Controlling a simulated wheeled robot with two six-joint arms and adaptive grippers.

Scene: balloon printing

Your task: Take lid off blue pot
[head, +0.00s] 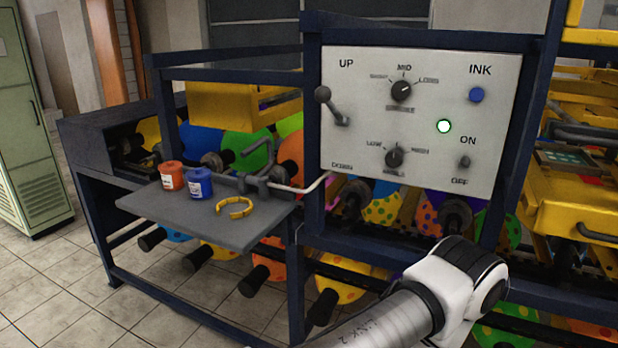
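A blue pot (200,185) stands upright on a grey shelf (225,222) at the left of the machine. Its top looks blue like its body, with a pale label on its side; at this size I cannot tell the lid apart clearly. A red-orange pot (171,177) stands just left of it. A yellow curved, open-ended tool (235,208) lies on the shelf to the right of the blue pot. One of my arms shows at the bottom right, apart from the shelf. Neither gripper is in view.
A bent grey crank handle (258,180) sits at the shelf's back edge. The shelf's front is bare. A green cabinet (30,130) stands far left.

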